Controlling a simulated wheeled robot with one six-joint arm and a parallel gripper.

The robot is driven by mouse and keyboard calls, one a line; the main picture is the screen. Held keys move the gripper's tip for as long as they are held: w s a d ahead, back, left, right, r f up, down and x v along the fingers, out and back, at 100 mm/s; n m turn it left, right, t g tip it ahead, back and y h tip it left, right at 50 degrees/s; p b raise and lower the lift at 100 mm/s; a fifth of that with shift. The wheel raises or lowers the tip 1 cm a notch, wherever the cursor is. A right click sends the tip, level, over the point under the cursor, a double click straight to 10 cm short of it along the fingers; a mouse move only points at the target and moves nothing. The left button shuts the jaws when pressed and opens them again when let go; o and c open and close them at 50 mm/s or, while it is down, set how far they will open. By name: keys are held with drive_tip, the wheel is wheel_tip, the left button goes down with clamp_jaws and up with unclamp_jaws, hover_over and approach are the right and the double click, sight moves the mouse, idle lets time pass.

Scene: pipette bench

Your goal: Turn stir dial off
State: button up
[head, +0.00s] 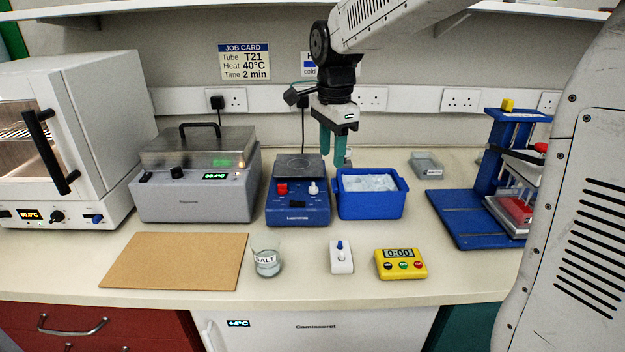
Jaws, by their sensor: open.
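A blue hotplate stirrer (298,217) with a grey top plate (298,167) stands in the middle of the bench. Its front panel carries a red dial (282,189) on the left and a white dial (314,188) on the right. Labels on the dials are too small to read, so I cannot tell which is the stir dial. My gripper (333,158) points down with teal fingers, open and empty. In the picture it hangs above and to the right of the white dial, between the stirrer and the blue ice tub, apart from both dials.
The blue ice tub (371,206) stands close to the stirrer's right, and a grey lidded bath (193,203) to its left. In front are a salt beaker (267,262), a small white switch box (341,262) and a yellow timer (400,272). A blue rack stand (462,221) is at right.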

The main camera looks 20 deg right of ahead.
sight(313, 184)
drive_tip(key=w+f+m, duration=0.1)
drive_tip(key=w, duration=0.1)
drive_tip(key=w+f+m, duration=0.2)
drive_tip(key=w, duration=0.1)
drive_tip(key=w+a+f+m, duration=0.1)
drive_tip(key=w, duration=0.2)
drive_tip(key=shift+w+f+m, duration=0.2)
drive_tip(key=shift+f+m, duration=0.05)
drive_tip(key=shift+m, duration=0.15)
drive_tip(key=shift+w+f, duration=0.1)
drive_tip(key=shift+f, duration=0.2)
wheel_tip(313, 184, down, 7)
drive_tip(key=shift+f, duration=0.1)
clamp_jaws()
